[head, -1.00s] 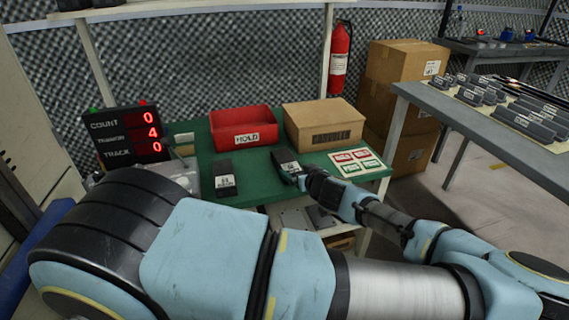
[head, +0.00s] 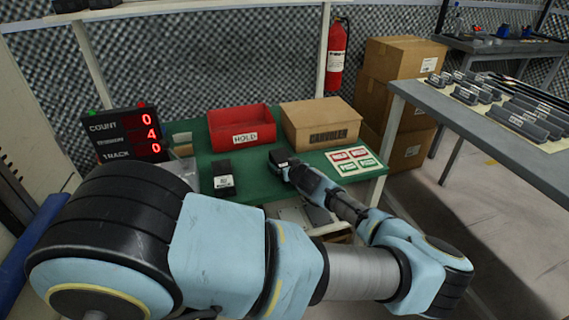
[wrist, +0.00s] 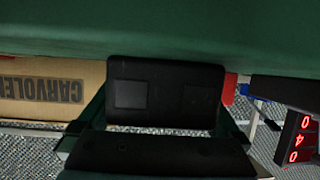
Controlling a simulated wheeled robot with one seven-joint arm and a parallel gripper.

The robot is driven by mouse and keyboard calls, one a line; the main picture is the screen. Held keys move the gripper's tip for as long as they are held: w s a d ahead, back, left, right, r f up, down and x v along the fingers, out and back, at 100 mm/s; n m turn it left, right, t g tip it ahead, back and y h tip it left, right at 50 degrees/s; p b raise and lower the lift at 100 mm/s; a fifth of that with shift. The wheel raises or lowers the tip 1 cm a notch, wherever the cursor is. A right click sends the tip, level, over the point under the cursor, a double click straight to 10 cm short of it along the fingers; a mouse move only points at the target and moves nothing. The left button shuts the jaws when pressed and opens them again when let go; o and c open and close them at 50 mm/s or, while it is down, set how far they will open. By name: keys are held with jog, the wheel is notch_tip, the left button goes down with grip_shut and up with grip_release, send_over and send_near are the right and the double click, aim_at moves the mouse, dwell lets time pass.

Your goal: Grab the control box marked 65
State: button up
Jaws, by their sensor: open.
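Two small black control boxes are on the green table (head: 262,186). The left one (head: 223,181) stands clear with a white label on its front; its number is too small to read. The other (head: 279,157) is at my gripper (head: 289,167) and partly hidden by it. In the wrist view, a black box (wrist: 165,95) fills the space between the two fingers of my open gripper (wrist: 163,105). Its visible face shows no readable number. I cannot tell whether the fingers touch it.
A red HOLD bin (head: 240,128) and a cardboard box (head: 320,125) stand behind the control boxes. A sheet of red and green labels (head: 354,161) lies to the right. A red-digit display (head: 126,135) stands at the left. A grey table (head: 480,124) with dark parts is at right.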

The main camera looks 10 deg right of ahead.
jog(key=shift+c, duration=0.4)
jog(key=c, duration=1.5)
